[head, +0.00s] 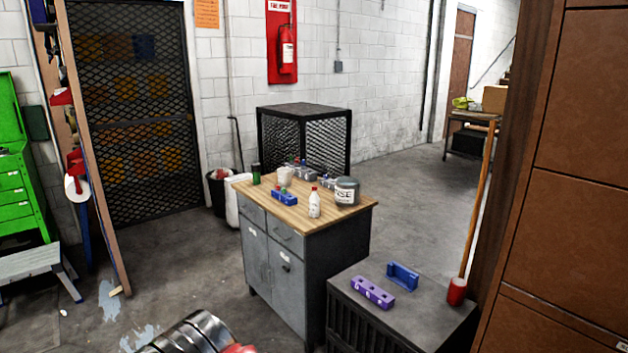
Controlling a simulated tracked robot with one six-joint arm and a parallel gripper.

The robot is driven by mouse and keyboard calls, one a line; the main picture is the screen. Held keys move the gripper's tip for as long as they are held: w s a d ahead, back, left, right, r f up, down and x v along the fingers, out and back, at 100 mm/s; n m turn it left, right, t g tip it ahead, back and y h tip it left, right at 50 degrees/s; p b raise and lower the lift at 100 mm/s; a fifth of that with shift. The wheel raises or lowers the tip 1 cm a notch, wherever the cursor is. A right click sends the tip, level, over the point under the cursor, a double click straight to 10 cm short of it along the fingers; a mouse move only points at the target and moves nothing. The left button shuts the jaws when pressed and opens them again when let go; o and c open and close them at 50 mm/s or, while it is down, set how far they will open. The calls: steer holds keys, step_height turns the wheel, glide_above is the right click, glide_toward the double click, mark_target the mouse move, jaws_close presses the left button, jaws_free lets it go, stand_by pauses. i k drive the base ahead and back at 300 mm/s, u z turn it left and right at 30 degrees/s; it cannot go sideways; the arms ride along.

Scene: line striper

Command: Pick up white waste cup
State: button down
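A white cup (285,175) stands near the back left of a wooden-topped grey cabinet (265,208), in the middle of the head view. It looks upright and is small in the picture, so I cannot see into it. A dark green can (256,174) stands to its left, and a blue holder (284,197) lies in front of it. My gripper is not clearly in view. A ribbed grey and red part at the bottom edge looks like part of my arm, far from the cup.
A white bottle with a red cap (314,203) and a labelled grey tub (347,191) share the top. A low dark cabinet (390,318) with a purple block (372,292) and blue bracket (402,276) stands front right. A brown cabinet (570,170) blocks the right. Floor left of the wooden-topped cabinet is mostly open.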

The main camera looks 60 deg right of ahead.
mark_target(284, 174)
steer(key=z, duration=1.35)
steer(key=i, duration=0.75)
steer(key=u, duration=0.6)
steer(key=i, duration=2.2)
steer(key=z, duration=0.05)
